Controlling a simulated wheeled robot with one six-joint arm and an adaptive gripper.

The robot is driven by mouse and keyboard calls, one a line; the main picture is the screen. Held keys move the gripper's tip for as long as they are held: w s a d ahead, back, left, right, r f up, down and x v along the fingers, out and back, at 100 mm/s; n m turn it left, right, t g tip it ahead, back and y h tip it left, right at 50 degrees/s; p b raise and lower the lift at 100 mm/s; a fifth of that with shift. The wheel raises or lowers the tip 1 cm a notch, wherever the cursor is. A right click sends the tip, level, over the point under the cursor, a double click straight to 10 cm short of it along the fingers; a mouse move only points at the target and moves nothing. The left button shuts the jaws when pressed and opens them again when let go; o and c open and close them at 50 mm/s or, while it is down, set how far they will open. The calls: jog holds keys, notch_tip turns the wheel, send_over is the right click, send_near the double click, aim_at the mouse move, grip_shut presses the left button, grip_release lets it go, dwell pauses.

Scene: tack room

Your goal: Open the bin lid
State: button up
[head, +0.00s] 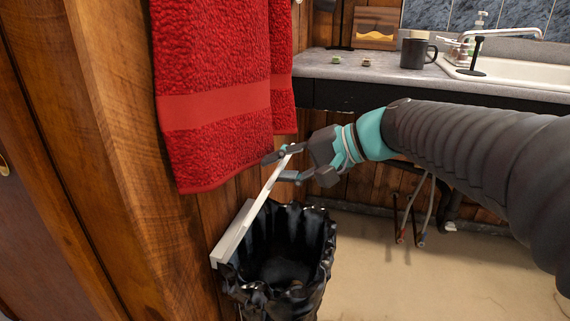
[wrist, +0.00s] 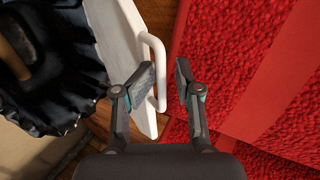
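The bin (head: 285,265) stands on the floor, lined with a black bag, and its mouth is uncovered. The white bin lid (head: 258,210) is raised steeply at the left side of the mouth, seen nearly edge-on. My gripper (head: 283,166) is at the lid's upper end. In the wrist view, the lid (wrist: 112,30) has a white loop handle (wrist: 161,75) on its face. The handle lies between the two fingers of my gripper (wrist: 164,85). The fingers are apart, with a gap between the handle and the right finger. The black bag (wrist: 65,85) shows at the left.
Red towels (head: 215,90) hang close behind and left of my gripper. A wooden panel (head: 115,150) stands to the left. A counter (head: 350,68) with a dark mug (head: 413,54) and a sink (head: 510,72) is behind. The floor (head: 390,275) right of the bin is clear.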

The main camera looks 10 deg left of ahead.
jog(key=v, duration=1.1)
jog(key=shift+d+r, duration=0.15)
jog(key=shift+d, duration=0.15)
jog(key=shift+a, duration=0.15)
jog(key=c, duration=0.6)
jog(key=a+r+n+g+h, duration=0.1)
jog(key=a+n, duration=0.1)
jog(key=n, duration=0.1)
jog(key=a+r+n+g+h, duration=0.1)
jog(key=a+n+h, duration=0.1)
jog(key=n, duration=0.2)
jog(key=a+r+n+g+h, duration=0.1)
jog(key=a+r+n+h, duration=0.1)
jog(key=a+n, duration=0.1)
jog(key=shift+n+p, duration=0.3)
jog(key=shift+n, duration=0.1)
grip_shut()
jog(key=a+r+n+t+h, duration=0.1)
jog(key=a+r+n+h, duration=0.3)
jog(key=a+n, duration=0.15)
notch_tip(320, 180, down, 9)
jog(key=a+n+b, duration=0.1)
jog(key=a, duration=0.1)
jog(key=shift+w+n, duration=0.3)
jog(key=shift+n, duration=0.05)
